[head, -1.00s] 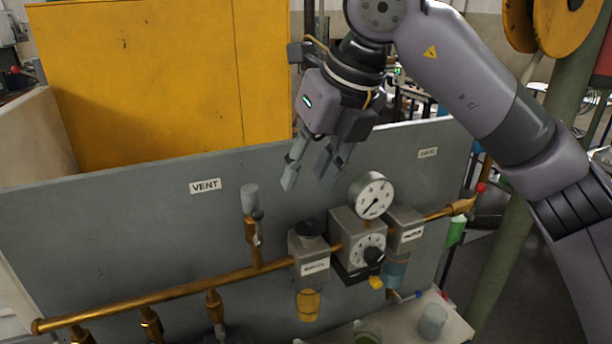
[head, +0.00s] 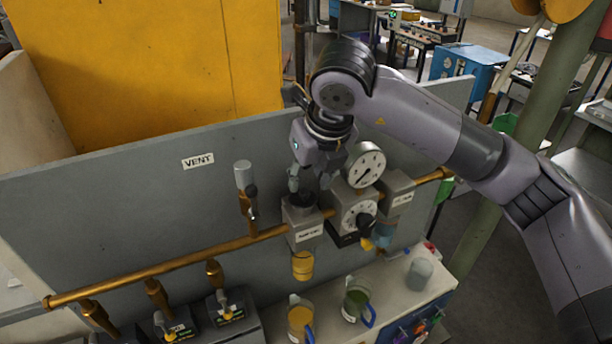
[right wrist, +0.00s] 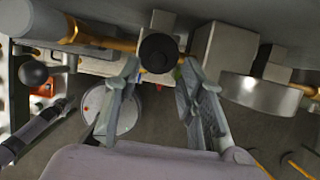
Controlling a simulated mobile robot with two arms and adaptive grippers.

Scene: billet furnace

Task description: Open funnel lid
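A round black cap (head: 302,200) sits on top of the left grey block (head: 301,232) on the brass pipe; I take it to be the funnel lid. The block has a yellow bowl under it and a label too small to read. My right gripper (head: 309,182) is open just above the cap, fingers pointing down. In the right wrist view the cap (right wrist: 158,53) shows between the two open fingertips of the gripper (right wrist: 160,68), with no clear contact. My left gripper is not in view.
A gauge (head: 363,165) and a dial block (head: 357,215) stand close to the right of the gripper. A grey upright valve (head: 243,175) is to the left. The grey panel (head: 120,205) rises behind. Oil jugs (head: 300,318) stand on the bench below.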

